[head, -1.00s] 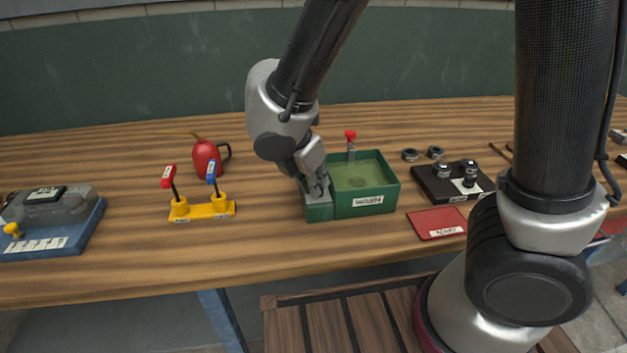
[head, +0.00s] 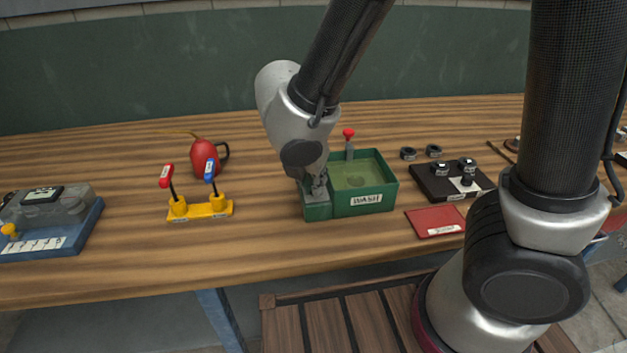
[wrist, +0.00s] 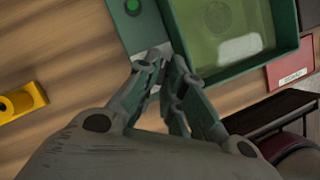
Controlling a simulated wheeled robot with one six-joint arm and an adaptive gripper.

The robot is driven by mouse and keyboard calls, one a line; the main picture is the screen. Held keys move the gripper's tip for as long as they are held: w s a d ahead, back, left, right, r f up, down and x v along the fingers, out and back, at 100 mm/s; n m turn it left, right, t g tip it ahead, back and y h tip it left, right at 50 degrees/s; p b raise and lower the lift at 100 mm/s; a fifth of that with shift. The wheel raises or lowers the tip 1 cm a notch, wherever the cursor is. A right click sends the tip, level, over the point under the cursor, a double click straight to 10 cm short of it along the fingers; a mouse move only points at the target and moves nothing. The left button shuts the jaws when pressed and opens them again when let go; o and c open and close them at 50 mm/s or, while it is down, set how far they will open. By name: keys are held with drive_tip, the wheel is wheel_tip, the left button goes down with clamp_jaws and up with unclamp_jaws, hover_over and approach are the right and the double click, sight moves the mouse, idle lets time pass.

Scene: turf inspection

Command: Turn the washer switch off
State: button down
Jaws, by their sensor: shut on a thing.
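The washer is a green box (head: 364,202) labelled WASH with a greenish basin. Its lower switch housing (head: 316,211) is joined to its left side. In the wrist view the basin (wrist: 222,30) is at the upper right, and a lit green lamp (wrist: 133,6) shows on the housing top. My gripper (head: 318,187) is down on the housing, beside the basin's left wall. In the wrist view my gripper (wrist: 168,68) has its fingers close together at the housing. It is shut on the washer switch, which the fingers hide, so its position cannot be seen.
A red-topped valve (head: 349,141) stands behind the basin. A yellow base (head: 205,209) with red and blue levers is to the left, with a red oil can (head: 204,157) behind it. A red plate (head: 436,222) and black block (head: 432,182) are to the right.

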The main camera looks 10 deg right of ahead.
drive_tip(key=c, duration=1.5)
unclamp_jaws()
drive_tip(key=shift+r, duration=0.1)
drive_tip(key=shift+v, duration=3.95)
drive_tip(key=shift+s+a, duration=0.1)
